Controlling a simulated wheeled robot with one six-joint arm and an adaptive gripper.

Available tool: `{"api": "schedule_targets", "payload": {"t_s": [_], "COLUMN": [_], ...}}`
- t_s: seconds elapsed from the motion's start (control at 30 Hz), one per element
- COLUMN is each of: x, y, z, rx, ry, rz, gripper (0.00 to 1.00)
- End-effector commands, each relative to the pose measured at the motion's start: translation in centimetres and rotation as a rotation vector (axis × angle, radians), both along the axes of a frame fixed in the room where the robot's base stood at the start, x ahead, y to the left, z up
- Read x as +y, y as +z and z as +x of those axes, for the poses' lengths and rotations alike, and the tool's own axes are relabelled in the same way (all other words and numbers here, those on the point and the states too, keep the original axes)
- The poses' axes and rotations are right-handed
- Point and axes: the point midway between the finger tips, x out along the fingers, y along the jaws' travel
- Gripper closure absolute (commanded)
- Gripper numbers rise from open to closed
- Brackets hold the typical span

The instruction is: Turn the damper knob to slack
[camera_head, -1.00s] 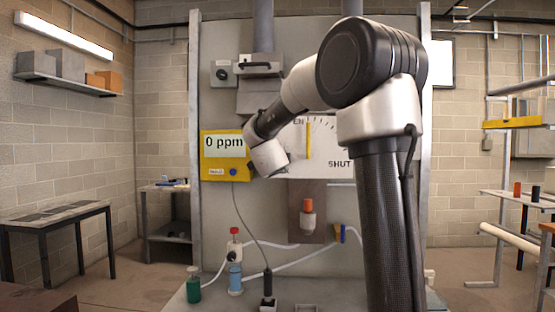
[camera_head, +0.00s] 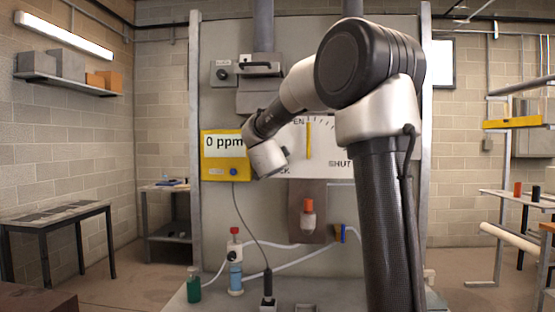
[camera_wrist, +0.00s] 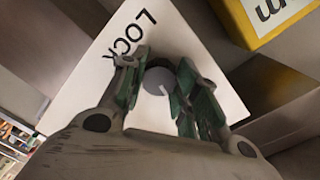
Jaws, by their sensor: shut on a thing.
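The damper knob (camera_wrist: 157,78) is a small grey round knob with a pale line, on a white plate printed LOCK (camera_wrist: 127,33) in the wrist view. My gripper (camera_wrist: 160,84) has its green-padded fingers on both sides of the knob and is shut on it. In the head view my wrist hides the knob and fingers at the lower left of the white damper plate (camera_head: 326,165). This plate reads SHUT at right, with part of a word ending in CK at lower left. Its yellow pointer (camera_head: 309,141) stands upright near the partly hidden OPEN mark.
A yellow gas meter (camera_head: 212,171) reading 0 ppm is close left of my wrist. A grey box with a black handle (camera_head: 262,67) is above. Bottles (camera_head: 235,275), hoses and an orange-capped fitting (camera_head: 308,215) are below. My arm covers the plate's right side.

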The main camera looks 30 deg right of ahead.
Motion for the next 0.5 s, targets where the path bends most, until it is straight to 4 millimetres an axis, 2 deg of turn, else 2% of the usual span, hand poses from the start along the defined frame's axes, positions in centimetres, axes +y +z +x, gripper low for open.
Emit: {"api": "schedule_targets", "payload": {"t_s": [0.3, 0.33, 0.43, 0.5], "x": [0.07, 0.07, 0.06, 0.05], "y": [-0.24, -0.24, -0.21, -0.17], "z": [0.01, 0.01, 0.02, 0.01], "rx": [0.004, 0.004, 0.004, 0.003], "ry": [0.002, 0.002, 0.001, 0.002], "rz": [0.002, 0.002, 0.002, 0.001], "gripper": [0.93, 0.68, 0.49, 0.48]}}
